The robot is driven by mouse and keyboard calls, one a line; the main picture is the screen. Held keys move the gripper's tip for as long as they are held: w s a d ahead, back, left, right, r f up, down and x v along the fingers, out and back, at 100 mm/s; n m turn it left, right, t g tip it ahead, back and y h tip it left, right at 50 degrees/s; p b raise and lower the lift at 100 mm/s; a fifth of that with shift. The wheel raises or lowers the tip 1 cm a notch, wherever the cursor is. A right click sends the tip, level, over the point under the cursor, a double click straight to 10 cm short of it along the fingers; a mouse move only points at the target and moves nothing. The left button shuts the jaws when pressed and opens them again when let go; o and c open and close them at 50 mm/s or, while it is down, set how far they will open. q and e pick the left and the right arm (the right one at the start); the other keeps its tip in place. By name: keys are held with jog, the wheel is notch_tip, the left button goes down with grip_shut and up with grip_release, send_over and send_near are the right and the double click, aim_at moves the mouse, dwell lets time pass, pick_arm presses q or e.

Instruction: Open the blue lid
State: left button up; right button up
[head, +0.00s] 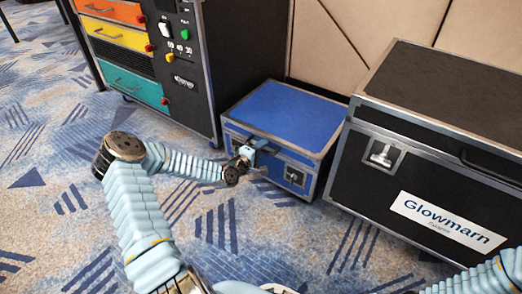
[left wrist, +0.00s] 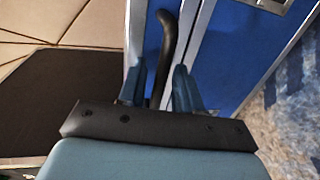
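The blue lid (head: 290,113) is the flat blue top of a metal-edged case (head: 305,160) and looks closed. The case's front has a latch plate (head: 294,176) to the right of my gripper. My left gripper (head: 250,153) is at the upper front of the case, by its dark handle (head: 240,137). In the left wrist view, the handle (left wrist: 165,50) runs between the fingers of my left gripper (left wrist: 160,90), with narrow gaps showing beside it, so the fingers look open around it. My right gripper is out of view.
A large black case (head: 440,110) labelled Glowmarn stands close on the right. A black rack (head: 205,60) with coloured drawers stands close on the left. A beige panelled wall (head: 335,40) is behind. Patterned carpet (head: 240,220) in front is clear.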

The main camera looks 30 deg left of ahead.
pick_arm(q)
grip_shut()
jog(key=shift+r, duration=0.1)
